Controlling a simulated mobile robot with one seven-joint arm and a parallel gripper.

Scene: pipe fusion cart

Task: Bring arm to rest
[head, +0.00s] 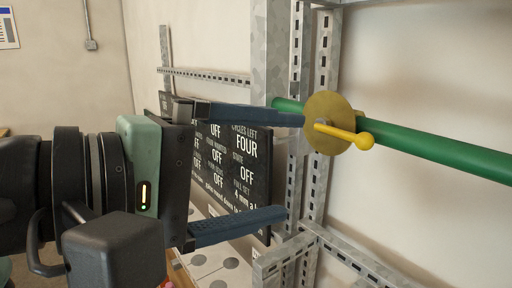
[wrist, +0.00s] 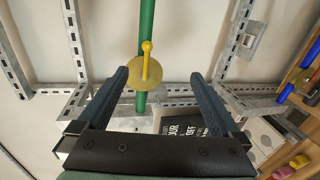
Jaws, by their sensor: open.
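My gripper (head: 297,166) is open and empty, with its two blue-grey fingers spread wide. In the head view it points right, toward a green pipe (head: 435,158) that carries a round brass disc (head: 323,124) with a yellow lever (head: 345,133). The upper fingertip looks close to the disc in that view; I cannot tell the gap in depth. In the wrist view the disc (wrist: 133,75) and yellow lever (wrist: 146,62) lie ahead of the open gripper (wrist: 158,75), with the green pipe (wrist: 146,25) running upward. Nothing is between the fingers.
Perforated metal rails (head: 271,60) stand around the pipe, with a lower bracket (head: 285,258) near the lower finger. A dark display panel (head: 240,165) with white text is behind the gripper. In the wrist view, a wooden rack (wrist: 295,85) with coloured pieces stands at right.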

